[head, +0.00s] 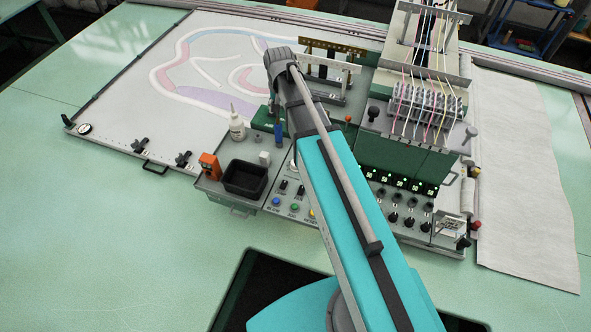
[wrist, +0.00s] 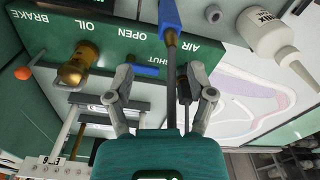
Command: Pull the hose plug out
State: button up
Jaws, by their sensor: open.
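In the wrist view a green panel (wrist: 100,28) shows upside down, with the words BRAKE, OIL, OPEN, SHUT and AIR. Near AIR is a blue piece (wrist: 170,14) with a grey end, and a dark, thin length (wrist: 171,60) runs down from it between my fingers. I cannot tell for sure whether this is the hose plug. A dark fitting shows beside my right finger, partly hidden. My gripper (wrist: 161,76) is open in front of the panel, its fingertips apart with nothing gripped. In the head view my arm hides the gripper.
A blue lever (wrist: 146,70) and a brass knob (wrist: 77,66) sit on the panel close to my left finger. A white bottle (head: 237,124), a black bin (head: 245,178) and an orange block (head: 209,165) stand left of my arm. The green table front left is clear.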

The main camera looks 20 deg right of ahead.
jog(key=s+f+n+b, duration=0.1)
jog(key=s+f+b, duration=0.2)
jog(key=s, duration=0.2)
jog(key=s+f+n+b, duration=0.1)
jog(key=s+f+b, duration=0.3)
jog(key=s, duration=0.2)
jog(key=s+f+n+b, duration=0.1)
jog(key=s+f+b, duration=0.3)
jog(key=s, duration=0.1)
jog(key=shift+s+n, duration=0.4)
jog(key=shift+a, duration=0.1)
jog(key=shift+s, duration=0.15)
jog(key=shift+c, duration=0.9)
